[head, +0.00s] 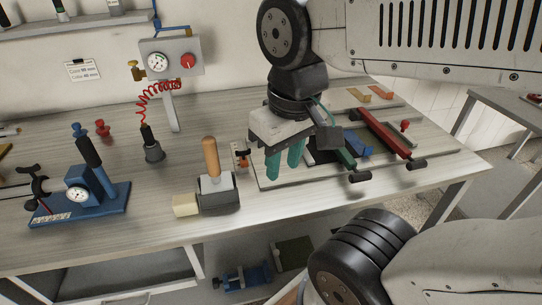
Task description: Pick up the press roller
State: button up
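What looks like the press roller has an upright wooden handle (211,157) and stands in a dark grey block-shaped holder (219,196) near the front of the bench. Its lower part is hidden in or behind the holder, so I cannot see a roller surface. My gripper (282,168), with two green fingers pointing down, hangs to the right of the handle, apart from it. A gap shows between the fingers and nothing is seen in it.
A pale block (185,206) sits left of the holder. A blue gauge press (87,195) stands further left. A dark tool (152,147) on a red coiled hose stands behind. A board with red and green bars (383,131) lies right, partly under my gripper.

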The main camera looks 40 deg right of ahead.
aim_at(216, 181)
jog(key=u, duration=0.85)
jog(key=k, duration=0.7)
jog(key=z, duration=0.9)
jog(key=i, duration=0.5)
jog(key=z, duration=0.05)
